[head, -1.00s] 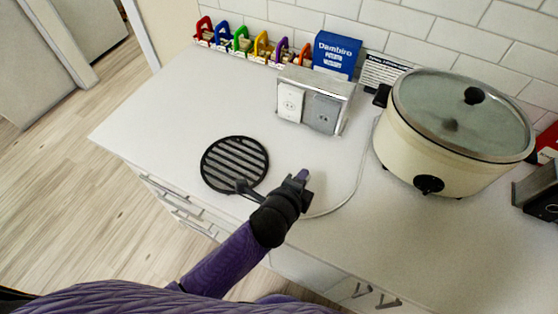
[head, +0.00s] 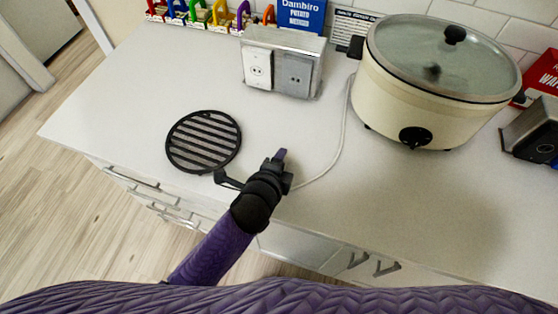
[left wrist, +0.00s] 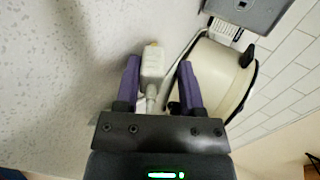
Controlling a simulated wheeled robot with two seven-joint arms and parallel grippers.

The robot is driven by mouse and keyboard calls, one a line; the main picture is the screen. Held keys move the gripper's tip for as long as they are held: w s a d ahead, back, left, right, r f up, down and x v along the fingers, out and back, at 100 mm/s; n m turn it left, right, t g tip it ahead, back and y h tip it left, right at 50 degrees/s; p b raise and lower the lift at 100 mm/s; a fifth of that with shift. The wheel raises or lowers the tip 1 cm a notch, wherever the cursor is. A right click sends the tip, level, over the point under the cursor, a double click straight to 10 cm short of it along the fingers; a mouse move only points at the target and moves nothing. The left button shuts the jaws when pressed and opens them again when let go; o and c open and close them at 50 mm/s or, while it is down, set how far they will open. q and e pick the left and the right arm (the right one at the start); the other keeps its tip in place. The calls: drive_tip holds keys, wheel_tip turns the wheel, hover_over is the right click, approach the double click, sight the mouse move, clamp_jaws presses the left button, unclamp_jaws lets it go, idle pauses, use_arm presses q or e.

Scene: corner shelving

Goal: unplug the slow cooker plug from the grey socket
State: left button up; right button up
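The cream slow cooker (head: 420,100) with a glass lid stands at the right of the counter. Its pale cord (head: 338,150) curves forward to my left gripper (head: 280,160). The grey socket (head: 293,76) is the right half of a metal box behind the gripper; its face looks empty. It shows in part in the left wrist view (left wrist: 250,10). There, my left gripper's purple fingers (left wrist: 160,88) are apart, with the whitish plug (left wrist: 153,62) between them, nearer the left finger. A gap shows at the right finger. The plug is away from the socket. My right gripper is not in view.
A white socket (head: 257,68) sits beside the grey one. A black round grill (head: 203,141) lies left of my gripper. A blue box (head: 302,14) and coloured holders stand along the wall. A dark appliance (head: 535,130) is at far right. Counter between grill and sockets is clear.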

use_arm(q)
drive_tip(key=shift+o, duration=0.9)
drive_tip(key=shift+s, duration=0.1)
